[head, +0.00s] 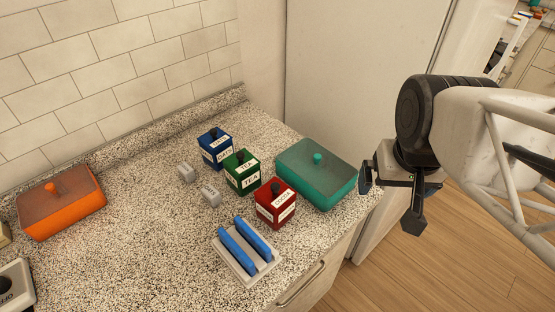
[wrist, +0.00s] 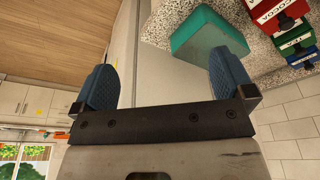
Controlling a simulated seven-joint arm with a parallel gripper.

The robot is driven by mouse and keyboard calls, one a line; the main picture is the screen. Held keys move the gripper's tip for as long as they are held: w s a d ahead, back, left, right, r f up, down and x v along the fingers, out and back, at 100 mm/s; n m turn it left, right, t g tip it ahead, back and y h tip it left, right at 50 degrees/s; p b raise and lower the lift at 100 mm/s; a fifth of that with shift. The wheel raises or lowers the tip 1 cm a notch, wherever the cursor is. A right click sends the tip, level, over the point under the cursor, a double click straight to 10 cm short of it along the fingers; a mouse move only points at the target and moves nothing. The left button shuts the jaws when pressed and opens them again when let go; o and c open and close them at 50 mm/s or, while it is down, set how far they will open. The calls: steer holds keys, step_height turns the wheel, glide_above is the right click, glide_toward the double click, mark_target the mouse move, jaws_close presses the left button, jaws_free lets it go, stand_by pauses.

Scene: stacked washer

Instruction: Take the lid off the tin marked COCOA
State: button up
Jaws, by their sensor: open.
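The red tin marked COCOA (head: 276,204) stands on the counter with its lid on and a dark knob (head: 276,188) on top. In the wrist view the COCOA tin (wrist: 275,12) shows at the top right, partly cut off by the frame edge. The green TEA tin (head: 242,173) and the blue OATS tin (head: 215,149) stand behind it in a row, both lidded. My gripper (head: 392,192) is open and empty, to the right of the tins and past the teal box, beyond the counter's edge. Its two fingers also show in the wrist view (wrist: 162,85).
A teal lidded box (head: 325,180) stands between the COCOA tin and my gripper. A rack with two blue bars (head: 247,252) sits in front of the tin. Two small grey blocks (head: 186,173) and an orange lidded box (head: 62,205) are at left. Bare counter (head: 140,200) lies between.

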steer(key=w+a+f+m+g, duration=0.1)
steer(key=w+a+m, duration=0.4)
steer(key=a, duration=0.4)
steer(key=m+g, duration=0.2)
steer(key=m, duration=0.1)
glide_above(275, 185)
step_height(275, 185, down, 3)
steer(key=shift+d, duration=0.15)
steer(key=shift+f, duration=1.3)
steer(key=shift+f, duration=2.6)
steer(key=c, duration=0.9)
steer(key=shift+r, duration=0.15)
